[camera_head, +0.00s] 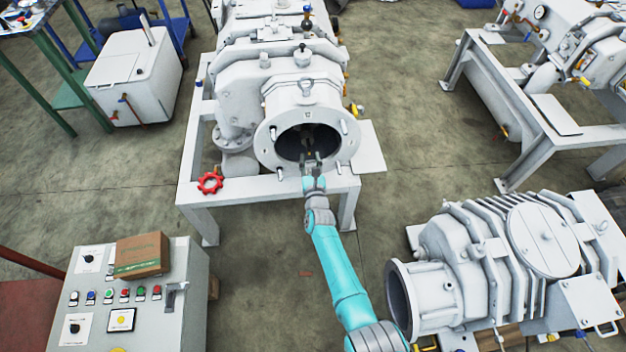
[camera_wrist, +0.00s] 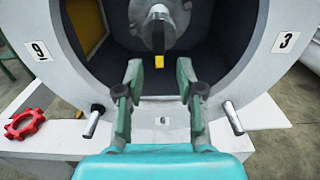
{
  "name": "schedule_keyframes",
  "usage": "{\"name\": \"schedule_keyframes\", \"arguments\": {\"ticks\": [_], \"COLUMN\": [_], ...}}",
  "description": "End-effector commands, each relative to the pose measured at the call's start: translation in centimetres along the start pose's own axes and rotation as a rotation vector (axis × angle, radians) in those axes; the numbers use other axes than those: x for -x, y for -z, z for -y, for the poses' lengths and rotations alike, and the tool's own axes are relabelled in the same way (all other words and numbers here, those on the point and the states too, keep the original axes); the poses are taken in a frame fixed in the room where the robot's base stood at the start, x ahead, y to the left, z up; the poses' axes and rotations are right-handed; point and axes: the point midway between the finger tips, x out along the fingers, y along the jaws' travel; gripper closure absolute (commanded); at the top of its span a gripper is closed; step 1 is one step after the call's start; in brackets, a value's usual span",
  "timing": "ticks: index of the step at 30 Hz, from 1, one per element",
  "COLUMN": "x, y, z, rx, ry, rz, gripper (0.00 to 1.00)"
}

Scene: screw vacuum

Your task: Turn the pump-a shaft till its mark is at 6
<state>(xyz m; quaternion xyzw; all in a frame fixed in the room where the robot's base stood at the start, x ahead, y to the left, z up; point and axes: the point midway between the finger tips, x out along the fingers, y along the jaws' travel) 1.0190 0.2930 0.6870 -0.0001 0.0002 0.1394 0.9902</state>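The pump-a shaft (camera_wrist: 158,28) is a grey metal stub inside the dark round opening of the white pump (camera_head: 301,92). Its yellow mark (camera_wrist: 159,62) is on the shaft's lower side, pointing down in the wrist view. The opening's flange (camera_wrist: 264,75) bears a 9 label (camera_wrist: 39,50) at left and a 3 label (camera_wrist: 285,41) at right; a 12 label (camera_head: 308,114) shows at the top in the head view. My gripper (camera_wrist: 159,74) is open and empty at the opening's lower part, its fingers apart from the shaft. I cannot make out a 6 label.
Metal studs (camera_wrist: 94,120) stick out of the flange on both sides of my gripper. A red handwheel (camera_head: 210,183) lies at the left of the pump frame. A control cabinet with a cardboard box (camera_head: 141,255) stands at lower left, another pump (camera_head: 478,262) at lower right.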

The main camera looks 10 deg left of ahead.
Motion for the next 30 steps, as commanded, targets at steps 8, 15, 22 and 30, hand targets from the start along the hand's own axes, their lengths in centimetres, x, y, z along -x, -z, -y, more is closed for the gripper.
{"name": "schedule_keyframes", "arguments": {"ticks": [8, 15, 22, 30], "x": [4.1, 7.3, 8.7, 8.9], "y": [0.2, 0.1, 0.0, 0.0], "z": [0.0, -0.1, 0.0, 0.0], "rx": [-0.001, 0.0, 0.0, -0.001], "ry": [-0.001, -0.001, -0.001, 0.0], "rz": [-0.001, -0.001, 0.0, 0.0], "gripper": [0.62, 0.62, 0.62, 0.62]}}
